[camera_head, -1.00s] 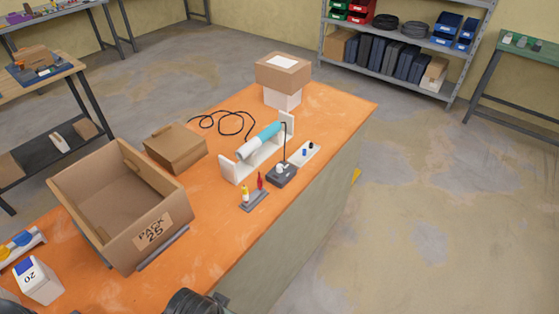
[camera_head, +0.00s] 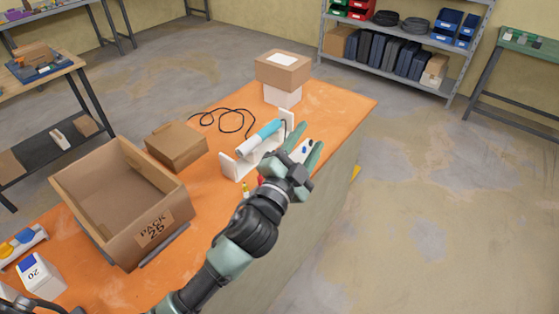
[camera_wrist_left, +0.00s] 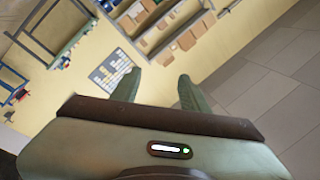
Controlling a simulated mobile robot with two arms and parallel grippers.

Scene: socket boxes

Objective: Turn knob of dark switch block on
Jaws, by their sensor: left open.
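My left gripper (camera_head: 307,144) reaches over the right part of the orange bench. Its two green fingers are spread apart and empty. The dark switch block and its knob are hidden behind my left gripper and wrist in the head view. A small white plate with blue and black parts (camera_head: 304,150) shows between the fingers. In the left wrist view the open fingers (camera_wrist_left: 158,84) point at the far wall and shelves, with no switch block in sight. My right gripper is not seen.
A blue and white cylinder on a white stand (camera_head: 259,143) is close left of the gripper. An open carton (camera_head: 155,230), a closed carton (camera_head: 176,146) and stacked boxes (camera_head: 283,72) stand on the bench (camera_head: 335,100). The floor to the right is clear.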

